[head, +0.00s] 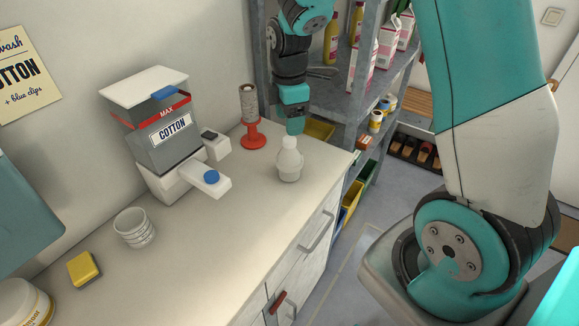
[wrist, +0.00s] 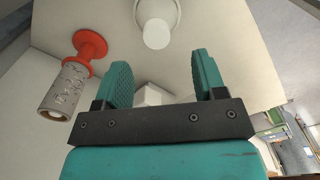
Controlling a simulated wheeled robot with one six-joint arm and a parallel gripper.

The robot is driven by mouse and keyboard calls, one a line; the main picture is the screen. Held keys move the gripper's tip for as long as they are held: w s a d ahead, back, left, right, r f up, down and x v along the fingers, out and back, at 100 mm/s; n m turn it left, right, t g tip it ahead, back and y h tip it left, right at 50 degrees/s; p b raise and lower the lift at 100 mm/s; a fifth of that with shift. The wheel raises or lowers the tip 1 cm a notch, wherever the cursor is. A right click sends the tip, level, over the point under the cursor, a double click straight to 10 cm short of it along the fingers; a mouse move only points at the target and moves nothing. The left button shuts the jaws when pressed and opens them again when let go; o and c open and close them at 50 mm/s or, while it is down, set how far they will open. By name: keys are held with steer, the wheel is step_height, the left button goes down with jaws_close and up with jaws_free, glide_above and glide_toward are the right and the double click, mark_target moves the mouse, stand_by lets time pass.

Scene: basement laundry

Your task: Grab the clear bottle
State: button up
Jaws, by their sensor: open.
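A pale, whitish bottle (head: 289,165) stands upright on the counter, near its right end; it is the only bottle on the counter, and I cannot tell that it is clear. My gripper (head: 294,128) is just above and behind it in the head view, with the fingers pointing down. In the wrist view my gripper (wrist: 160,72) is open with nothing between its fingers. The bottle (wrist: 157,28) shows there at the top edge, beyond the fingertips and apart from them.
A red stand with a grey patterned roll (head: 251,118) is close to the left of my gripper. A cotton dispenser (head: 165,135), a striped cup (head: 134,228) and a yellow sponge (head: 84,268) are further left. A grey shelf (head: 345,98) with bottles and cartons stands behind right.

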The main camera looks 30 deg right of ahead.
mark_target(290, 138)
steer(key=shift+w+d+f+p, duration=0.15)
steer(key=shift+f+p, duration=0.35)
steer(key=shift+f, duration=1.3)
steer(key=shift+w+d+f+p, duration=0.1)
steer(key=shift+f+p, duration=0.35)
steer(key=shift+f, duration=1.3)
jaws_close()
